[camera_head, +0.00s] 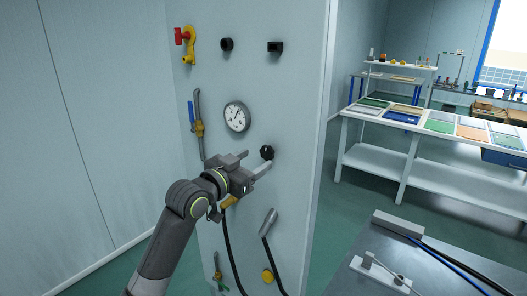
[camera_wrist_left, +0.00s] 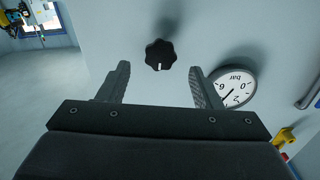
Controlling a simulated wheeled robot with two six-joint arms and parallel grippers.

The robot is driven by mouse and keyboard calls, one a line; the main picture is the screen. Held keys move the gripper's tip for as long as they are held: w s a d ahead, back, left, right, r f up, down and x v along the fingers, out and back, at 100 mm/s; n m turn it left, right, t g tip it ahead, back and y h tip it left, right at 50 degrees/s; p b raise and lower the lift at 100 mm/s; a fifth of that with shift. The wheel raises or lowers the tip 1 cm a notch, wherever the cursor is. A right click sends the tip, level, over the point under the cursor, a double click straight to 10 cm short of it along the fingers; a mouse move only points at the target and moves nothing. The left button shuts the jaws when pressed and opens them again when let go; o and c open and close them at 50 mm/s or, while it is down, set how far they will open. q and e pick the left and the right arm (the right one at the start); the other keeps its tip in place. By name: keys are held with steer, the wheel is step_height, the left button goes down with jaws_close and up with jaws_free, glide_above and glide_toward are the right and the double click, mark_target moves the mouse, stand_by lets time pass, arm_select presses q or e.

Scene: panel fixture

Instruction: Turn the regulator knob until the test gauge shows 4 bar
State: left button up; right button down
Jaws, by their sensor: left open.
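The regulator knob (camera_head: 267,152) is black with a lobed rim and sits on the pale panel. In the left wrist view the knob (camera_wrist_left: 160,52) has a white mark at its lower edge. The round white test gauge (camera_head: 237,117) is above and left of it. In the left wrist view the gauge (camera_wrist_left: 238,87) appears upside down, partly behind a finger; its exact reading is too small to tell. My left gripper (camera_head: 256,163) is open and empty, its fingers pointing at the panel. In the wrist view the knob shows beyond the fingertips (camera_wrist_left: 160,76), apparently untouched. My right gripper is out of view.
The panel (camera_head: 285,100) also carries a red-handled yellow valve (camera_head: 187,42), a blue-handled valve (camera_head: 196,120), two black fittings above, and hoses below. A grey bench (camera_head: 440,275) stands at lower right. A white table with trays (camera_head: 445,122) is farther back.

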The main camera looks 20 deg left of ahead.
mark_target(265, 154)
arm_select(q)
steer(key=shift+p+x, duration=0.45)
steer(key=shift+x, duration=2)
steer(key=c, duration=0.9)
steer(key=n+p, duration=0.3)
steer(key=shift+r+p, duration=0.25)
steer(key=shift+p, duration=0.1)
steer(key=shift+c, duration=0.5)
steer(key=shift+f+n+p, duration=0.1)
steer(key=shift+n+p, duration=0.45)
steer(key=shift+n, duration=0.25)
steer(key=shift+f+n, duration=0.15)
steer(key=shift+n, duration=0.15)
